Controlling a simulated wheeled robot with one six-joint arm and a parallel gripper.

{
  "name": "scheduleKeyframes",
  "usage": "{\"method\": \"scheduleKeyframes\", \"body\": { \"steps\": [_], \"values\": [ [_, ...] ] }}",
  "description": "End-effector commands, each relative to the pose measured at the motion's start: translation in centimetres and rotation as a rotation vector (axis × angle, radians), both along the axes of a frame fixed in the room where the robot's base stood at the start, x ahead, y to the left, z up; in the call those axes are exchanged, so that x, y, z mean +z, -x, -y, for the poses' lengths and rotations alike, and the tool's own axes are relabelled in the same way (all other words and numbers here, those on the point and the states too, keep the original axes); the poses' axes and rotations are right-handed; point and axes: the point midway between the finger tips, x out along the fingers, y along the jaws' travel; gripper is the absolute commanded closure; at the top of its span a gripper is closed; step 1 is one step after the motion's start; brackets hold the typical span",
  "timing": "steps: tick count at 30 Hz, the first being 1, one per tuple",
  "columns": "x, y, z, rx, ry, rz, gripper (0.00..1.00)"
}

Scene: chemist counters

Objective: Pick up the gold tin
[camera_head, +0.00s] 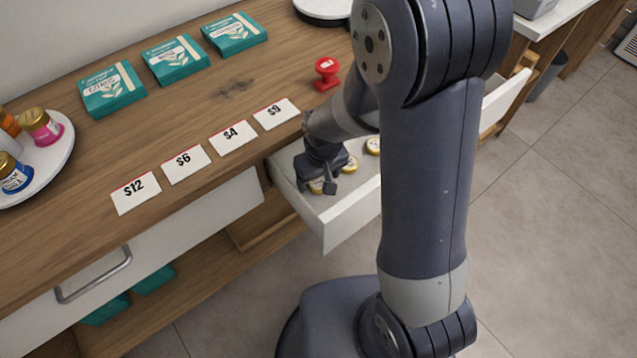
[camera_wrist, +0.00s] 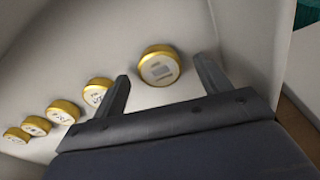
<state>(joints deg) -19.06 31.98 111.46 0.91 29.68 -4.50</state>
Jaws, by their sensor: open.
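Several round gold tins with pale labelled lids lie in the open white drawer (camera_head: 350,224). In the wrist view, one gold tin (camera_wrist: 158,66) lies at the upper middle, between the lines of my two fingers. A second gold tin (camera_wrist: 97,92) lies just left of the left finger. More gold tins run in a row toward the lower left. My gripper (camera_head: 322,182) is open and reaches down into the drawer, and its fingers also show in the wrist view (camera_wrist: 163,82). In the head view it partly hides a gold tin (camera_head: 316,186); another (camera_head: 373,146) shows to its right.
The drawer walls stand close around my gripper. On the wooden counter (camera_head: 230,92) are price cards (camera_head: 272,114), a red stamp (camera_head: 326,72), teal boxes (camera_head: 234,34) and a round white tray (camera_head: 62,150) with jars. Open floor (camera_head: 550,230) lies to the right.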

Motion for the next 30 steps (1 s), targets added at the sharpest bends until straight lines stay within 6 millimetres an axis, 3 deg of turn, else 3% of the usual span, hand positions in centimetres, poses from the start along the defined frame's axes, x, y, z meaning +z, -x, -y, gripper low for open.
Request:
{"method": "scheduleKeyframes", "body": {
  "steps": [3,11,27,30],
  "values": [
    [-0.86,-0.09,-0.04,0.000,0.000,0.000,0.28],
    [-0.92,-0.12,-0.05,0.000,0.000,0.001,0.29],
    [-0.90,-0.11,-0.05,0.000,0.000,0.001,0.73],
    [-0.90,-0.12,-0.05,0.000,0.000,0.001,0.76]
  ]
}}
